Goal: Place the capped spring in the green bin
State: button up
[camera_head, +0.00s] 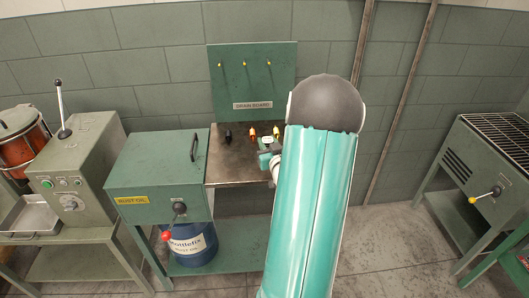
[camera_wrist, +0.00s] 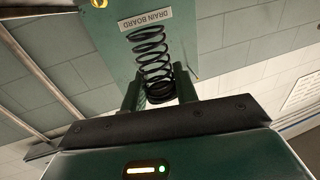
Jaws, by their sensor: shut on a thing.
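My gripper (camera_wrist: 158,82) is shut on a black coil spring (camera_wrist: 149,48), which stands out beyond the fingers in the wrist view. No cap shows on the part of the spring that I can see, and its near end is partly hidden between the fingers. In the head view my gripper (camera_head: 267,155) is above the bench top, beside my teal arm, which hides part of it. The held spring cannot be made out there. I cannot pick out a green bin for certain in either view.
The green drain board (camera_head: 253,82) with several pegs stands behind the metal bench top (camera_head: 226,168). A dark piece (camera_head: 228,135) and two yellow-tipped pieces are near it. The green rust oil box (camera_head: 160,168) is left. A grille-topped machine (camera_head: 480,165) is right; floor between is clear.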

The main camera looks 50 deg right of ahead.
jog(key=shift+w+d+f, duration=0.25)
jog(key=shift+w+f, duration=0.2)
jog(key=shift+f, duration=0.15)
jog(key=shift+w+d+f, duration=0.25)
jog(key=shift+w+f, duration=0.15)
jog(key=shift+f, duration=0.15)
jog(key=shift+w+f, duration=0.15)
jog(key=shift+f, duration=1.5)
jog(key=shift+f, duration=0.15)
jog(key=o, duration=1)
jog(key=shift+d, duration=0.1)
jog(key=shift+c, duration=0.2)
